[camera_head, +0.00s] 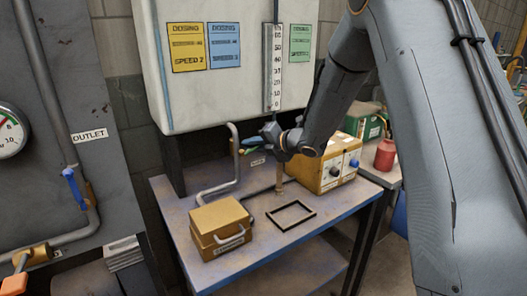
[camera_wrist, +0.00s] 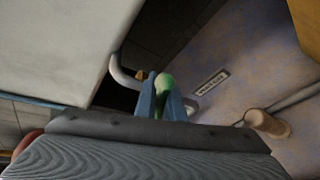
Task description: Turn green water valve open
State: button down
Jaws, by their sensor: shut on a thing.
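The green valve handle (camera_wrist: 164,82) shows in the wrist view between the two blue fingers of my gripper (camera_wrist: 161,90), which is shut on it. In the head view my gripper (camera_head: 250,143) is below the white tank, above the back of the table. Only a small green part of the handle (camera_head: 257,160) shows there, and the gripper hides the rest. A grey pipe (camera_head: 233,165) bends down beside it. The valve body and the handle's exact angle are hard to make out.
The white tank (camera_head: 190,95) hangs close above the gripper. A blue-handled valve (camera_head: 75,187) is on the left panel.

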jog(key=shift+s+a, duration=0.1)
dwell(0.3)
jog(key=c, duration=1.8)
grip_release()
jog(key=shift+c, duration=0.2)
jog(key=shift+r, duration=0.1)
